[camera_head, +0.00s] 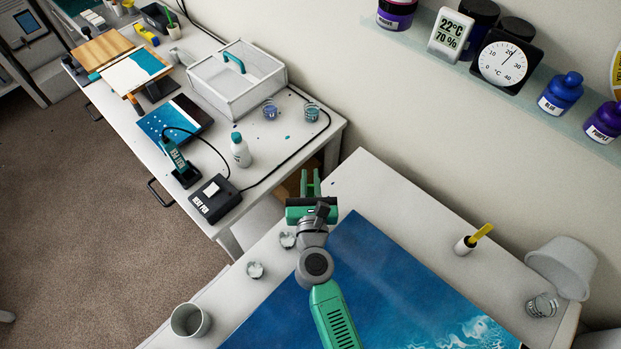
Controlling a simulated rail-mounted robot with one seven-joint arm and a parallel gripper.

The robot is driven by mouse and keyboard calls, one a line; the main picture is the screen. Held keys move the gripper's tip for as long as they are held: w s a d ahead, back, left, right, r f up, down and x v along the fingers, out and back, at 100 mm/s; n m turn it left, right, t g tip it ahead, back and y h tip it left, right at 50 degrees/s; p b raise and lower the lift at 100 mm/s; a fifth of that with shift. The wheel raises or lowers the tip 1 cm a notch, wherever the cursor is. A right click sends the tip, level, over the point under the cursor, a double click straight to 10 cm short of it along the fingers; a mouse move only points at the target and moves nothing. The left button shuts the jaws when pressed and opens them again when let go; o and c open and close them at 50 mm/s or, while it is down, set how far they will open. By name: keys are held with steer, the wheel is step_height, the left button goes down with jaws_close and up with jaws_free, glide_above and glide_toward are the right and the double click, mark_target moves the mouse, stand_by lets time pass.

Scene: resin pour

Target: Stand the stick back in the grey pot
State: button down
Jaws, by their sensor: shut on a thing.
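My gripper (310,180) is over the gap between the two tables, at the far left corner of the near table. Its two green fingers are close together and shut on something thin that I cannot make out. No loose stick shows clearly. An empty grey cup-shaped pot (190,321) stands at the near table's front left edge, below and left of my gripper. Another small pot (174,33) with a green tool is on the far table.
A blue resin panel (375,285) covers much of the near table (400,190). Two small clear cups (255,270) stand left of it. A white tub (562,266) and a glass (541,306) are at right. The far table holds a bottle (240,152), heat pen station and grey box (238,85).

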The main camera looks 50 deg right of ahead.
steer(key=shift+f+b, duration=1.6)
steer(key=shift+f, duration=0.45)
steer(key=c, duration=1.3)
jaws_free()
steer(key=v, duration=0.7)
steer(key=shift+s+a+r, duration=0.1)
steer(key=shift+s+a, duration=0.15)
steer(key=shift+s, duration=0.05)
